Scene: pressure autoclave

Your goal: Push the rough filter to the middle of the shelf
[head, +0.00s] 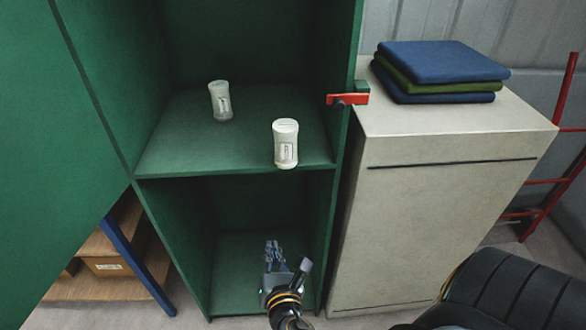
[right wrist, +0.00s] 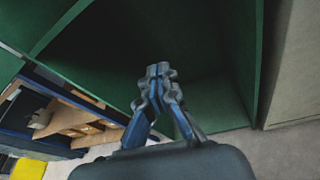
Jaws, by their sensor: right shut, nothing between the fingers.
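One canister (head: 286,143) is at the shelf's front edge, right of the middle. The other canister (head: 220,101) stands farther back and to the left. I cannot tell from their labels which one is the rough filter. My right gripper (head: 272,246) is shut and empty, below the shelf in front of the lower compartment. Its closed fingers also show in the right wrist view (right wrist: 159,75), pointing into the dark compartment. My left gripper is not in view.
The green cabinet door (head: 60,150) stands open at the left. A red latch (head: 348,99) sticks out at the cabinet's right edge. A grey cabinet (head: 440,170) with folded cloths (head: 440,62) stands to the right. The shelf around the canisters is clear.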

